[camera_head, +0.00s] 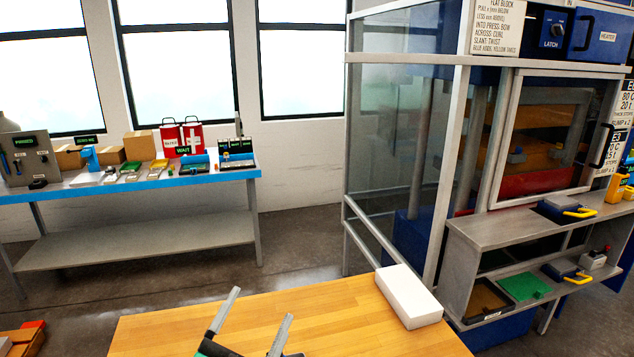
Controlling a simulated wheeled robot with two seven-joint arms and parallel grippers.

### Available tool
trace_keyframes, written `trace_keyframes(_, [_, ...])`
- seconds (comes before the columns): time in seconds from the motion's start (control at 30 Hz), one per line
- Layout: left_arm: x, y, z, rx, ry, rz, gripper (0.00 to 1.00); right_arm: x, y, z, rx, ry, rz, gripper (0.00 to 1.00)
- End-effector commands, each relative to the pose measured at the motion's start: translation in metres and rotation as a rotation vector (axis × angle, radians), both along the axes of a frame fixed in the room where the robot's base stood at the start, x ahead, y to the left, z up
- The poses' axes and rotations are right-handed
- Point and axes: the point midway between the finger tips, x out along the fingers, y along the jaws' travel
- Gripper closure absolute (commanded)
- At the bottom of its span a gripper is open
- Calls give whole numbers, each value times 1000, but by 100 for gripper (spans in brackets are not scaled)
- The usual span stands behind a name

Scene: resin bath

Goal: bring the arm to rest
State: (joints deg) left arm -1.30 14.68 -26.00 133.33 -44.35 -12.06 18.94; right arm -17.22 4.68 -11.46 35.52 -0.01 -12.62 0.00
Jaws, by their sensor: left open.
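My left gripper (252,322) shows at the bottom of the head view, over the front part of a wooden table (330,320). Its two grey fingers stand apart with nothing between them. The rest of the left arm is cut off by the bottom edge of the picture. My right gripper is not in the picture. A white block (408,296) lies on the table's right side, apart from the gripper.
A glass-sided cabinet (400,150) with a framed door and grey shelves (480,232) stands at the right. A blue-edged bench (130,185) with tools and a red container (182,138) stands at the back left. Open floor (290,245) lies between.

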Motion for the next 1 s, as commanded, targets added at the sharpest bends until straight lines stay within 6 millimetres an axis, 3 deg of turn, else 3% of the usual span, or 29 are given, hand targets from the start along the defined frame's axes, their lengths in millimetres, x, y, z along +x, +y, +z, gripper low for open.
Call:
trace_keyframes(0.13, [9,52,-67,-99,336,184,25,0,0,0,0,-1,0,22])
trace_keyframes(0.27, [-6,88,-135,-147,646,315,25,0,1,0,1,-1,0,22])
trace_keyframes(0.4, [-46,116,-208,-167,991,416,25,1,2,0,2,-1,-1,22])
trace_keyframes(0.5, [-82,126,-248,-163,1206,455,25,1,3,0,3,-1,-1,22])
trace_keyframes(0.7, [-147,134,-295,-138,1526,482,25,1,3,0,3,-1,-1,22])
trace_keyframes(0.93, [-216,136,-322,-99,1816,468,25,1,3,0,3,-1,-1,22])
trace_keyframes(1.0, [-208,135,-341,-95,1817,469,25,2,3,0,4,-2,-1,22])
